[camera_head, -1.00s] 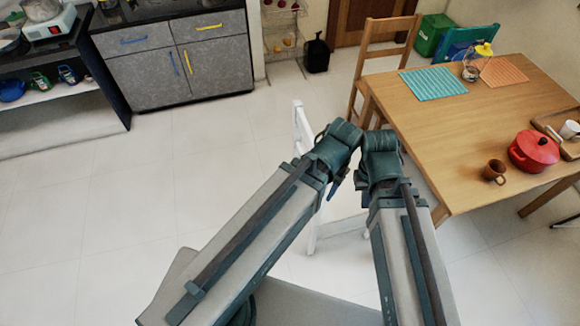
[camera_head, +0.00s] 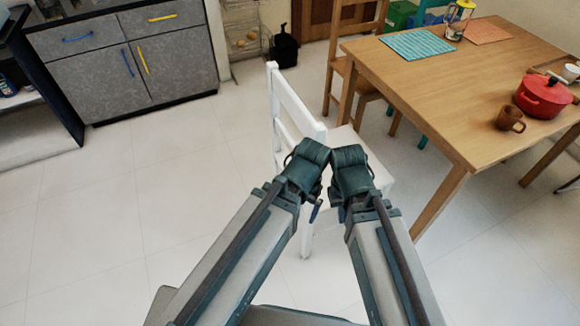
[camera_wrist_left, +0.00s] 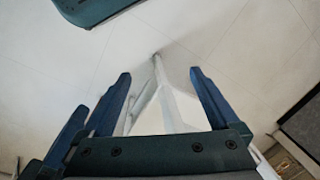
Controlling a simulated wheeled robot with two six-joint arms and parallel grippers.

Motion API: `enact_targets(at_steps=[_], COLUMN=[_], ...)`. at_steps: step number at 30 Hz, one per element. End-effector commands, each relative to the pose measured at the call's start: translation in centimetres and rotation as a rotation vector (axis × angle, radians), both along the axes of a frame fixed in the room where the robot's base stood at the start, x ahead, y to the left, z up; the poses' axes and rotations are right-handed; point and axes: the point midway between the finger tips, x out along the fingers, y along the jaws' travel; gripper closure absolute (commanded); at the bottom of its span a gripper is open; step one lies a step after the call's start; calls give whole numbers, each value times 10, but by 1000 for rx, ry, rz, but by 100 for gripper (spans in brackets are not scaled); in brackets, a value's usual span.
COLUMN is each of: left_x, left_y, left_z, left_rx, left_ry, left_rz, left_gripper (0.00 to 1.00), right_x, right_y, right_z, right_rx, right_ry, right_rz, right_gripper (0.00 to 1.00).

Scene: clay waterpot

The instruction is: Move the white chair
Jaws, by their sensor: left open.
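The white chair (camera_head: 300,108) stands upright on the floor in the middle of the head view. Its slatted back is on the left and its seat is to the right, close to the wooden table. My arms cover part of its seat and legs. In the left wrist view my left gripper (camera_wrist_left: 158,76) is open, and white bars of the chair (camera_wrist_left: 168,98) show between and beyond its blue fingers. I cannot tell if they touch. My right gripper (camera_head: 341,212) is mostly hidden under its wrist, in front of the chair; its jaws cannot be made out.
The wooden table (camera_head: 440,85) stands right of the chair, with a red pot (camera_head: 541,97) and a brown mug (camera_head: 509,119) on it. A wooden chair (camera_head: 338,62) stands behind. Grey cabinets (camera_head: 130,62) are at the back left. The floor (camera_head: 110,205) at left is clear.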

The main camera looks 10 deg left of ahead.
Motion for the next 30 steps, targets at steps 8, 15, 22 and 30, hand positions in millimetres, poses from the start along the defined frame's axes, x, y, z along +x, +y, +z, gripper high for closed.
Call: enact_targets(at_steps=[8, 15, 22, 30], left_x=[5, 20, 53, 121], left_y=[7, 27, 67, 92], left_z=[-120, -205, -278, -250], left_rx=[-8, -40, -190, -746], left_ry=[-7, -24, -50, -78], left_rz=[20, 91, 278, 575], left_gripper=[5, 5, 5, 5], right_x=[0, 0, 1, 1], right_y=[0, 0, 0, 0], right_z=[-120, -204, -277, -292], right_rx=[-1, -1, 0, 1], right_ry=[-1, -2, -3, -4], right_rz=[2, 1, -3, -8], right_gripper=[100, 100, 100, 100])
